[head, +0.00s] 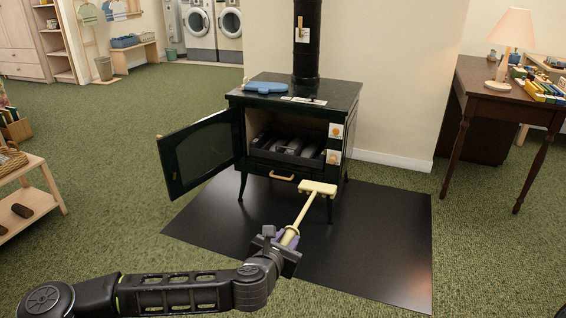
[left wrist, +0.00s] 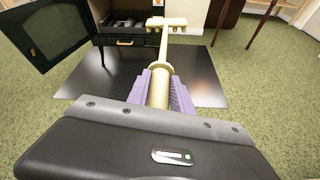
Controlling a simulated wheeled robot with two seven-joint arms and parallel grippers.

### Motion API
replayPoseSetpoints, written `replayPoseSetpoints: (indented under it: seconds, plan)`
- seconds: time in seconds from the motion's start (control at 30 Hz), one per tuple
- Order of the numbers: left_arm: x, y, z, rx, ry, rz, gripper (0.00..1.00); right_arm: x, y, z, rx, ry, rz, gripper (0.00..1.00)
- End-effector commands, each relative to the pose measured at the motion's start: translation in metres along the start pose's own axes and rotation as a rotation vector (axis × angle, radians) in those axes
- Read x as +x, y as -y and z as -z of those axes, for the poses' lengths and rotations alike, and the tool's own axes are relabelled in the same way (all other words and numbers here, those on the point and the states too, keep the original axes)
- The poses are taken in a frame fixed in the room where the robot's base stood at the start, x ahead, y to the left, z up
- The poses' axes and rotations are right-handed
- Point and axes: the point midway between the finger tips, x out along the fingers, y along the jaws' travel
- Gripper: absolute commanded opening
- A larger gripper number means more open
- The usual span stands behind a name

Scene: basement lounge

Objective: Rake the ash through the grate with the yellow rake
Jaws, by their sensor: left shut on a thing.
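My left gripper (head: 285,240) is shut on the handle of the yellow rake (head: 306,207). The rake points away from me, its wide head in front of and below the stove opening, apart from the grate as far as I can tell. In the left wrist view the purple fingers (left wrist: 162,92) close around the handle of the rake (left wrist: 164,45). The dark stove (head: 300,110) stands with its door (head: 200,152) swung open to the left. Inside, dark rounded lumps (head: 290,146) lie in the firebox; ash and the grate are not clear. My right gripper is not in view.
A black floor mat (head: 375,235) lies under and before the stove. A blue object (head: 264,87) rests on the stove top. A wooden desk (head: 490,88) with a lamp stands right, a low shelf (head: 38,190) left. Green carpet around is clear.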

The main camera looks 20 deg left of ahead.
Motion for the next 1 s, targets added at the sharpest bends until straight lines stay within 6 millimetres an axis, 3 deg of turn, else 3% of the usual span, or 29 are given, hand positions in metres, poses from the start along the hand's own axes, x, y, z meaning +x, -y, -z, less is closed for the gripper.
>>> replayPoseSetpoints:
  seconds: [0.03,0.2,0.4,0.5,0.7,1.0]
  plan:
    - [-0.018,-0.008,-0.036,0.001,0.004,-0.001,0.0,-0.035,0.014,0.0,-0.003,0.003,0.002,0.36]
    - [-0.058,-0.021,-0.1,0.001,0.005,0.0,0.0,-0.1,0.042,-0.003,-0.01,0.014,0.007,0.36]
    - [-0.101,-0.035,-0.166,0.001,0.003,-0.001,0.0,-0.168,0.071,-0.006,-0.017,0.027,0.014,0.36]
    - [-0.117,-0.04,-0.188,0.002,0.001,0.0,0.0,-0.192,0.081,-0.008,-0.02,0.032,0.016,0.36]
    - [-0.132,-0.043,-0.207,0.002,-0.002,0.0,0.0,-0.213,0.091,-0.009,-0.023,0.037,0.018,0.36]
    - [-0.133,-0.043,-0.206,0.002,-0.002,0.001,0.0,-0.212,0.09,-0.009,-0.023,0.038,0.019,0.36]
